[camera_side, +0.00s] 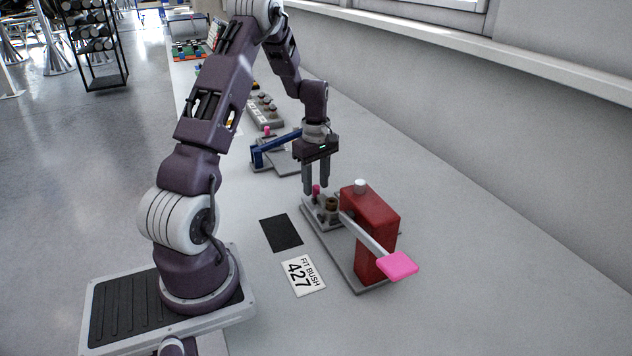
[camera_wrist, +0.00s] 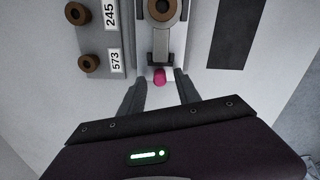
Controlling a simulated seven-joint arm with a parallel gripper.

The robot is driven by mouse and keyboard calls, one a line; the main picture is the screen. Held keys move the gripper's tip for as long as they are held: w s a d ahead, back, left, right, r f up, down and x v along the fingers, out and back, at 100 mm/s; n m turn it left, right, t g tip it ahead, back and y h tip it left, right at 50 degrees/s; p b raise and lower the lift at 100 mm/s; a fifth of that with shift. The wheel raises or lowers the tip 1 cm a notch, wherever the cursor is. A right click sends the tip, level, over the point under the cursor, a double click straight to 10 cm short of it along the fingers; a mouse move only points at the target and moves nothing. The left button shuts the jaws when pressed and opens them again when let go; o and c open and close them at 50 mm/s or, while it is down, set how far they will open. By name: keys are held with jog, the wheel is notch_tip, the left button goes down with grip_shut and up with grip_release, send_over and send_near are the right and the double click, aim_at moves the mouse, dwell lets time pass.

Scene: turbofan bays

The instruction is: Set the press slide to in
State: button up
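The press has a red body (camera_side: 370,232), a grey base and a lever (camera_side: 367,233) with a pink pad (camera_side: 398,266). Its slide (camera_wrist: 161,45) carries a brown bush (camera_wrist: 162,8), which also shows in the side view (camera_side: 331,203). A pink knob (camera_wrist: 159,76) is at the slide's near end in the wrist view; it also shows in the side view (camera_side: 316,190). My gripper (camera_side: 316,190) is open, pointing down, with the knob between or just ahead of its fingertips. I cannot tell whether the fingers touch it.
A card reading FIT BUSH 427 (camera_side: 303,276) and a black mat (camera_side: 281,233) lie left of the press. A rack with bushes labelled 245 and 573 (camera_wrist: 88,64) stands left in the wrist view. A blue-levered fixture (camera_side: 275,148) is behind.

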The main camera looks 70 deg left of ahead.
grip_shut()
dwell(1.4)
